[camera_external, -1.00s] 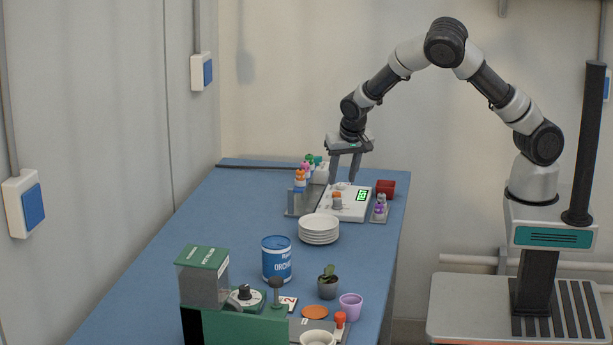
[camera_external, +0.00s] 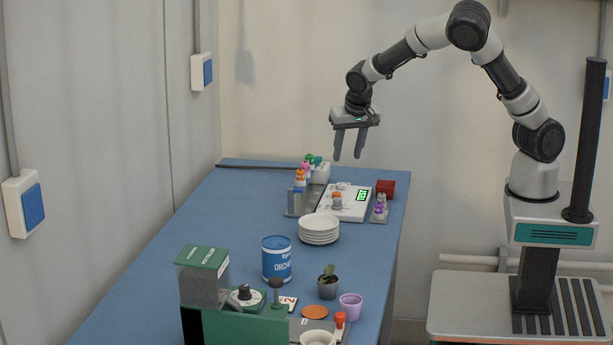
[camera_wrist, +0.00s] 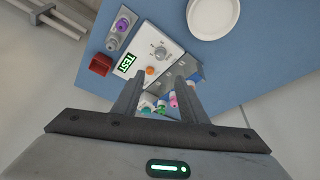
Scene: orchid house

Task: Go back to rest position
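My gripper (camera_external: 348,158) is open and empty, raised above the far end of the blue table (camera_external: 235,225). Its two fingers point down and stand apart with nothing between them. In the wrist view, my gripper (camera_wrist: 155,82) hangs over the white device (camera_wrist: 152,50) with a green display. The same white device (camera_external: 352,205) stands on the table below the gripper in the external view, with an orange-capped vial (camera_external: 337,200) on it. The gripper touches nothing.
Several colour-capped bottles (camera_external: 301,178), a red box (camera_external: 385,187) and a small tray with purple-capped vials (camera_external: 380,208) surround the device. Stacked white plates (camera_external: 318,230), a blue can (camera_external: 277,260), a potted plant (camera_external: 328,287) and a green machine (camera_external: 205,275) stand nearer. The air around the gripper is free.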

